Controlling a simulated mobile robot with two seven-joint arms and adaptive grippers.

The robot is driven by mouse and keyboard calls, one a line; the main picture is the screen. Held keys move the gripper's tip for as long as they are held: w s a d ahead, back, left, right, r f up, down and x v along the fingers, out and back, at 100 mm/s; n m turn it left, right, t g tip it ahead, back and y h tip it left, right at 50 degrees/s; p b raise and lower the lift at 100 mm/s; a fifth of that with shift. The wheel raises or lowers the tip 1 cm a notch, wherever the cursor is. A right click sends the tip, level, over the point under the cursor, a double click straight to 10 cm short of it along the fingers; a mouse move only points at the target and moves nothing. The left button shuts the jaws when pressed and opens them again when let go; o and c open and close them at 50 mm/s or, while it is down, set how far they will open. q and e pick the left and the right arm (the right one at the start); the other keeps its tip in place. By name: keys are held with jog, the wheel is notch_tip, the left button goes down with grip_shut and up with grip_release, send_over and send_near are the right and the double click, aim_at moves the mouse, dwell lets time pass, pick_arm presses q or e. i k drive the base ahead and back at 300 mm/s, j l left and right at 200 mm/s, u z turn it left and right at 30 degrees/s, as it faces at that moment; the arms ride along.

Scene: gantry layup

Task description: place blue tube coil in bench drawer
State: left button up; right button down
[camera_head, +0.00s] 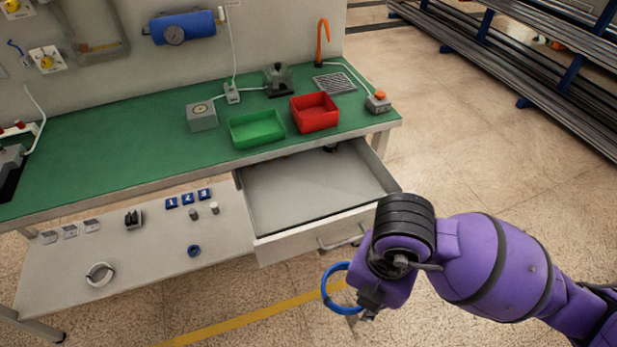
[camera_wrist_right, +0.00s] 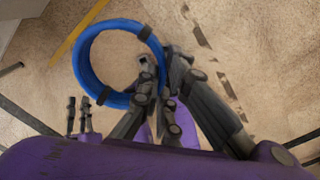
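The blue tube coil (camera_head: 326,288) hangs from my right gripper (camera_head: 362,312), in front of the bench and above the floor. In the right wrist view the coil (camera_wrist_right: 84,62) is a ring with dark bands, and the fingers of my right gripper (camera_wrist_right: 163,72) are closed on its edge. The bench drawer (camera_head: 310,188) is pulled out, with a grey, mostly bare inside. The coil and gripper are outside it, nearer to me than its front panel and handle (camera_head: 342,240). My left gripper is in neither view.
The green bench top (camera_head: 100,150) holds a green bin (camera_head: 257,129) and a red bin (camera_head: 315,113) just behind the drawer. A lower shelf (camera_head: 150,250) left of the drawer carries small parts. Open floor lies to the right, with a rack (camera_head: 520,60) beyond.

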aim_at(319, 180)
jog(key=i+j, duration=0.25)
jog(key=i, duration=0.2)
jog(key=i+j, duration=0.2)
jog(key=i, duration=0.2)
